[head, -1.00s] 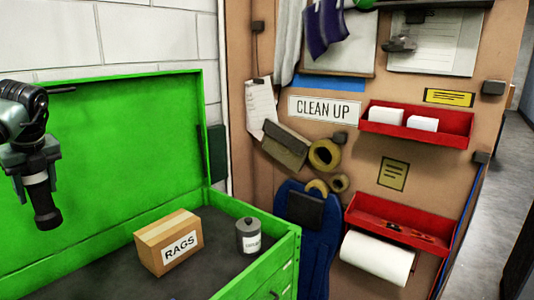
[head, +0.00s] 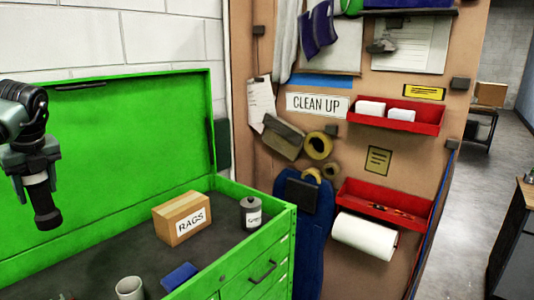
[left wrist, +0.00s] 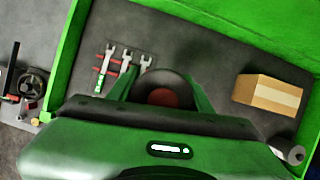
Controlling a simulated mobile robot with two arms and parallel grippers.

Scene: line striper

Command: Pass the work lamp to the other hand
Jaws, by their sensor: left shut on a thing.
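The work lamp (head: 43,203), a dark cylinder with a wider lower end, hangs upright from my left gripper (head: 33,168) at the left of the head view. My left gripper is shut on its upper part, above the green chest. In the left wrist view the lamp (left wrist: 162,93) shows end-on as a dark round with a reddish middle, between the two green fingers of the left gripper (left wrist: 160,100). My right gripper is in neither view.
The open green chest (head: 262,238) holds a RAGS box (head: 182,218), a grey can (head: 251,212), a white cup (head: 130,288) and a blue object (head: 179,276). Several wrenches (left wrist: 122,60) lie in the left wrist view. A clean-up board with red trays (head: 400,117) stands right.

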